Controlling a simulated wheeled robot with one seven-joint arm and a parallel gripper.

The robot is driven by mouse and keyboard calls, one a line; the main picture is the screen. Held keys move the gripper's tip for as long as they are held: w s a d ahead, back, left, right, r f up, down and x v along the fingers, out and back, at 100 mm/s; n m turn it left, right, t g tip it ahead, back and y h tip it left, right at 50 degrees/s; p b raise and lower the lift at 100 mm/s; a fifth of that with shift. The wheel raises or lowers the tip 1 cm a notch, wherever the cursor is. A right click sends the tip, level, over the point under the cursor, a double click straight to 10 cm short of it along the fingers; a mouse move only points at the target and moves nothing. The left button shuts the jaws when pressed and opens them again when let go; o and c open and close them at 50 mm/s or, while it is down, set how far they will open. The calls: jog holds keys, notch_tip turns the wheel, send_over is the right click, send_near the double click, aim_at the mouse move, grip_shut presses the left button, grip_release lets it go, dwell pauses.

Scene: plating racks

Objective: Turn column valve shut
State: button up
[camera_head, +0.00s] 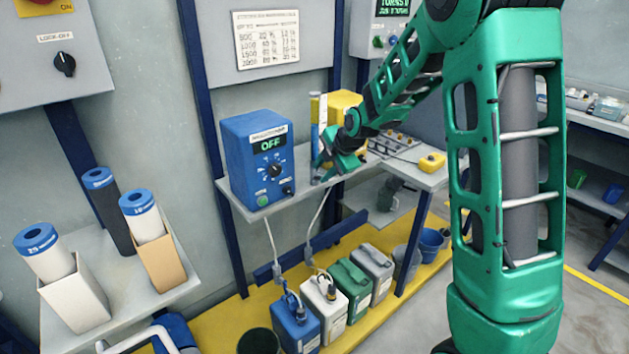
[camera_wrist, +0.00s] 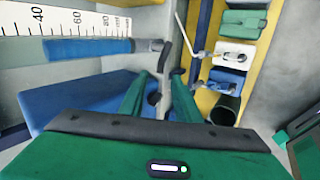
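The column stands upright at the wall behind the bench in the head view, with a pale scale and a blue lower part (camera_head: 314,142). In the wrist view the column (camera_wrist: 88,47) lies sideways, with a numbered scale and a grey end fitting. A grey valve piece (camera_wrist: 164,62) sits beyond that fitting, just ahead of my fingertips. My gripper (camera_wrist: 161,77) has its two green fingers apart, with a gap around the valve piece. I cannot tell whether they touch it. In the head view my gripper (camera_head: 328,168) is at the column's foot, partly hiding the valve.
A blue pump box (camera_head: 262,158) with an OFF display stands close left of my gripper. Several jugs, including a blue one (camera_head: 296,322), stand on the yellow platform below. Filter cartridges stand on the left shelf (camera_head: 135,295).

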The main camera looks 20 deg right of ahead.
aim_at(317, 177)
jog(key=x, duration=0.6)
jog(key=shift+w+f, duration=0.2)
jog(key=shift+f, duration=0.1)
grip_shut()
